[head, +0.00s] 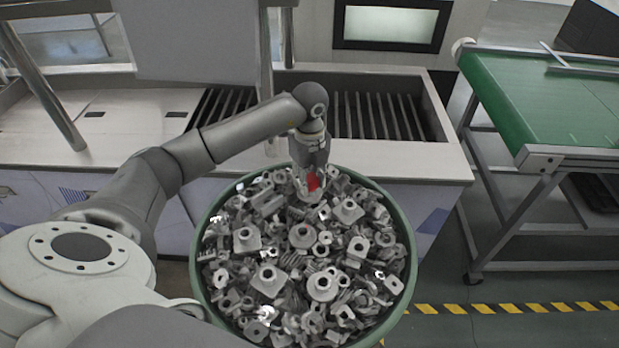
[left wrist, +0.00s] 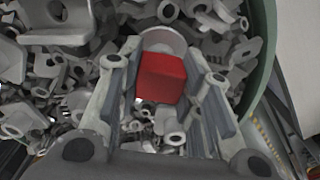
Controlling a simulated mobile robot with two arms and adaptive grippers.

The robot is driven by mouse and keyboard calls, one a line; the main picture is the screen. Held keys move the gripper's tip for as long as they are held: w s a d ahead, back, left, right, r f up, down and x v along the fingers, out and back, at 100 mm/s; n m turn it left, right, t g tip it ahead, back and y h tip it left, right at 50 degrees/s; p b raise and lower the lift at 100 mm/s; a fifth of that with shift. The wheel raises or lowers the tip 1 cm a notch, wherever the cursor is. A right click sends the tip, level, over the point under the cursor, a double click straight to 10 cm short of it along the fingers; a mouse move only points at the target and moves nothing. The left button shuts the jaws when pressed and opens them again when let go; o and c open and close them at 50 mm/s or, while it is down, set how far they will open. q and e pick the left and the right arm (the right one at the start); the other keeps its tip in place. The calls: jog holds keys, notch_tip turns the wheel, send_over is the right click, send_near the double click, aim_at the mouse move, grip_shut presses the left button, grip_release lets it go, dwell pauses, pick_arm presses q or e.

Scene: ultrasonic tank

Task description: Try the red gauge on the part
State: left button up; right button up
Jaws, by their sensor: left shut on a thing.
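The red gauge (head: 313,182) shows as a small red block in my left gripper (head: 311,187), over the far part of the bin. In the left wrist view the red gauge (left wrist: 161,77) sits between the two fingers of the left gripper (left wrist: 162,88), which are shut on it. A round pale grey piece (left wrist: 164,41) shows just beyond the gauge, partly hidden by it. I cannot tell whether the two touch. In the head view a round, brownish-grey part (head: 302,235) lies among the others near the bin's middle. Which piece is the task's part is unclear. My right gripper is out of view.
A round green bin (head: 411,262) is full of loose grey metal parts. Behind it stands a white counter (head: 405,160) with a slatted basin (head: 380,115). A green-topped conveyor table (head: 545,100) is at the right. Yellow-black floor tape (head: 510,308) runs at the lower right.

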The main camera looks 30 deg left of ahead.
pick_arm(q)
jog(key=shift+r, duration=0.1)
dwell(0.4)
jog(key=shift+r+p, duration=0.5)
jog(key=shift+r, duration=0.15)
jog(key=shift+r+p, duration=1.15)
jog(key=shift+r, duration=0.45)
jog(key=shift+r+p, duration=1.4)
jog(key=shift+r, duration=0.65)
jog(key=shift+f, duration=0.1)
